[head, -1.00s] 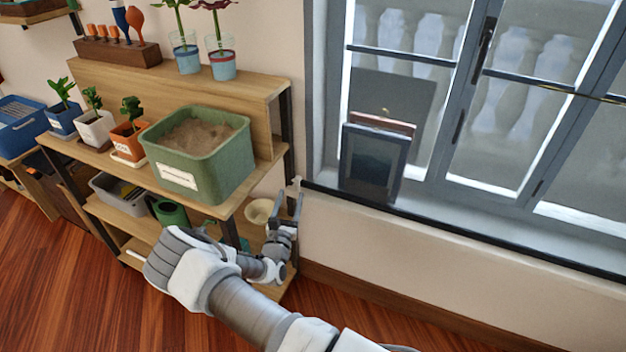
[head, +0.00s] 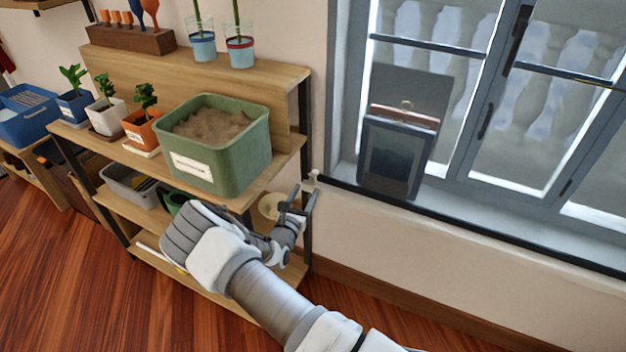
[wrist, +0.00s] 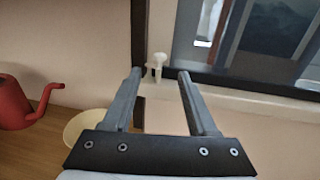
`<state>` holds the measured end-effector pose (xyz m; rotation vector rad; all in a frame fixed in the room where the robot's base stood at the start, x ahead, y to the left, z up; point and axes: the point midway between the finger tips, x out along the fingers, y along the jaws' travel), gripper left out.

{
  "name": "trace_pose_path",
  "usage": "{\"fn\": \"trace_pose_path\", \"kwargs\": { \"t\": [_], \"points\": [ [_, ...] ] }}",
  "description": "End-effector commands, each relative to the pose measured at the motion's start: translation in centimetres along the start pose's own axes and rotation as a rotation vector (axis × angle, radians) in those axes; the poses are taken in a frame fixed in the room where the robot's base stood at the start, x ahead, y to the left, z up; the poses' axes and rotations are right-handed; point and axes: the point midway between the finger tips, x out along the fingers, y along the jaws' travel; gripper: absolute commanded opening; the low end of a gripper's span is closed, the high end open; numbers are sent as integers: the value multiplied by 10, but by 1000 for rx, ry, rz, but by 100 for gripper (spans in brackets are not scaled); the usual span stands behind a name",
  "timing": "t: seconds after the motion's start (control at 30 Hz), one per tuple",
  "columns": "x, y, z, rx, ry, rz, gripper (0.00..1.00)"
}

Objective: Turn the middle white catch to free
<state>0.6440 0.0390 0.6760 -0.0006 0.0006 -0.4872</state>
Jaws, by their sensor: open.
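A small white catch (head: 312,178) is at the left end of the window sill's dark front edge, by the shelf's dark post. In the wrist view the white catch (wrist: 156,63) is upright, with a narrow stem and a wider top, and lies ahead, in line with the gap between my fingertips. My gripper (head: 297,198) is open and empty, just below the catch in the head view. In the wrist view my gripper (wrist: 159,78) shows both fingers apart, with no visible contact with the catch. I see no other white catch, and cannot read this one's setting.
The wooden shelf (head: 285,75) stands left of my gripper, with a green sand tub (head: 245,165) above it. A cream bowl (wrist: 85,126) and a red watering can (wrist: 14,105) are close at left. Dark framed panels (head: 390,160) stand on the sill at right.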

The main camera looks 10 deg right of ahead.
Motion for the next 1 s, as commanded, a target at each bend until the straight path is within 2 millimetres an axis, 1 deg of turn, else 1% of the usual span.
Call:
{"fn": "trace_pose_path", "kwargs": {
  "t": [0.03,0.2,0.3,0.4,0.53,0.8,0.87,1.0],
  "points": [
    [12,-1,-2,3,-2,-2,58],
    [46,-1,-2,2,-1,-2,58],
    [61,0,-2,2,-1,-1,58],
    [72,0,-1,1,-1,-1,58],
    [78,0,0,1,0,0,58],
    [79,0,0,0,0,0,58],
    [79,0,0,0,0,0,49],
    [79,0,0,1,0,0,24]
  ]
}}
